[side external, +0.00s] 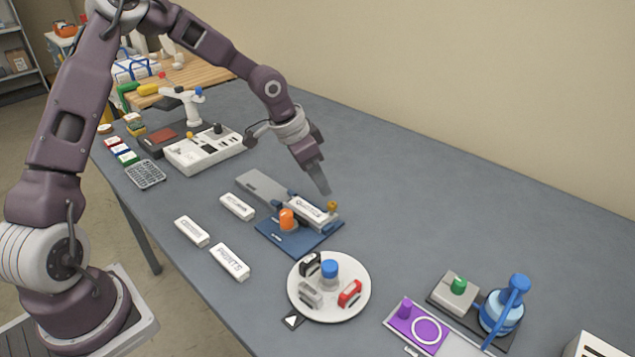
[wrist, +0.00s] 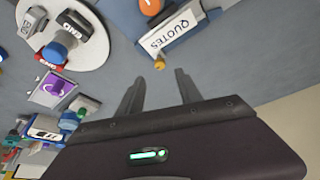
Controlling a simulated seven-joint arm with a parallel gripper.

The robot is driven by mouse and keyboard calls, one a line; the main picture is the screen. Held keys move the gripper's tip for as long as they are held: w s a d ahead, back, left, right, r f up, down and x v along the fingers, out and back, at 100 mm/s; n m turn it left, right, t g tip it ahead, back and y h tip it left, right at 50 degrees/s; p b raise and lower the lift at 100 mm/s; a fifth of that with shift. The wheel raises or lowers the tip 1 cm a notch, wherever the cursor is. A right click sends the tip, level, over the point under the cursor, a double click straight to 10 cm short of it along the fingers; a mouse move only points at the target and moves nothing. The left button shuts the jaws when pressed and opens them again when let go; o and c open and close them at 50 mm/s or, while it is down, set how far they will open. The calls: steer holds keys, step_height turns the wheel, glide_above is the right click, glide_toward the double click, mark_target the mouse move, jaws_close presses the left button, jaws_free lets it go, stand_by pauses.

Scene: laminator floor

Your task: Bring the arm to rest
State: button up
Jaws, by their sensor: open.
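My gripper (side external: 322,182) hangs above the grey table (side external: 460,210), just behind a blue fixture (side external: 268,235) that holds a white block lettered QUOTES (side external: 312,210). In the wrist view my gripper's two fingers (wrist: 158,92) are apart, with only bare table between them. The QUOTES block (wrist: 178,28) lies beyond the fingertips in that view, with a small yellow knob (wrist: 160,63) at its near end. The fixture also carries an orange knob (side external: 287,219). Nothing is held.
A round white plate (side external: 328,312) with stamp-like pieces stands in front of the fixture. Several lettered white blocks (side external: 230,262) lie left of it. A purple plate (side external: 405,318) and a blue press (side external: 503,310) stand front right. The table's back right is clear.

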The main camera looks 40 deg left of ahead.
steer(key=s+r+n+y, duration=0.1)
steer(key=s+r+y, duration=0.3)
steer(key=s+r, duration=0.95)
steer(key=s+d+r+n+h, duration=0.1)
steer(key=s+n, duration=0.1)
steer(key=s, duration=0.7)
steer(key=s+d+r+n+t+h, duration=0.1)
steer(key=s+d+r, duration=0.1)
steer(key=s, duration=0.8)
steer(key=shift+d+r+n+t, duration=0.2)
steer(key=shift+r+n+t, duration=0.1)
steer(key=shift+n, duration=0.1)
steer(key=shift+o, duration=0.2)
